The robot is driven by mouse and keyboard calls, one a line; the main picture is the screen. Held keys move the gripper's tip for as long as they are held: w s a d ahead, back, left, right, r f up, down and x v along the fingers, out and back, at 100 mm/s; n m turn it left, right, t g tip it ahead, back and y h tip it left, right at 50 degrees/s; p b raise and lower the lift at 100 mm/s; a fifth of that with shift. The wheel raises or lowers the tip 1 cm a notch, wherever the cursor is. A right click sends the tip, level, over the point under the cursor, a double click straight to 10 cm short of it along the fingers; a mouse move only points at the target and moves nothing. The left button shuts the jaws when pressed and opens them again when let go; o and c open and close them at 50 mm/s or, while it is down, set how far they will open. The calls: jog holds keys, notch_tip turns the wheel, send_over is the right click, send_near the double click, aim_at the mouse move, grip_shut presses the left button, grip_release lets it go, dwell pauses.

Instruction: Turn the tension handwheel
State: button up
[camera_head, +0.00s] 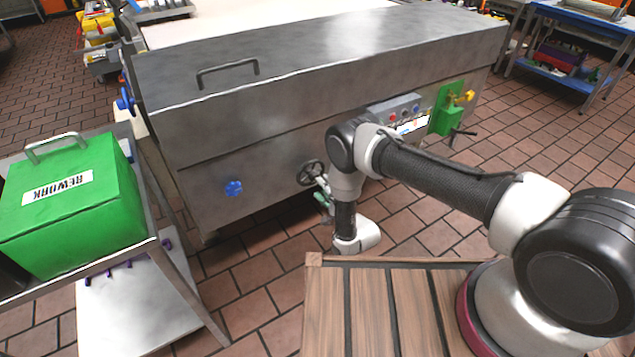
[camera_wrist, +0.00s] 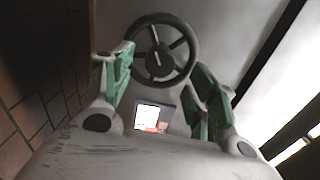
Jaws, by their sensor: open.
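My gripper (camera_head: 325,190) is close in front of the wheel, partly behind my arm in the head view. In the wrist view my gripper (camera_wrist: 163,68) is open, with green-padded fingers to the left and right of the wheel's lower part. The fingers are not closed on the rim; whether either one touches it I cannot tell.
A blue knob (camera_head: 234,188) is on the same machine front (camera_head: 200,165), left of the wheel. A grey button box (camera_head: 393,112) and a green box (camera_head: 447,110) are to the right. A cart with a green REWORK box (camera_head: 75,215) stands at the left.

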aim_at(311, 173)
jog(key=v, duration=0.6)
jog(key=shift+s+d, duration=0.25)
jog(key=shift+s, duration=0.05)
jog(key=w+a+n, duration=0.6)
jog(key=w+n, duration=0.3)
jog(key=n, duration=0.9)
jog(key=shift+w, duration=0.35)
jog(key=shift+a, duration=0.1)
jog(key=shift+c, duration=0.3)
jog(key=c, duration=1)
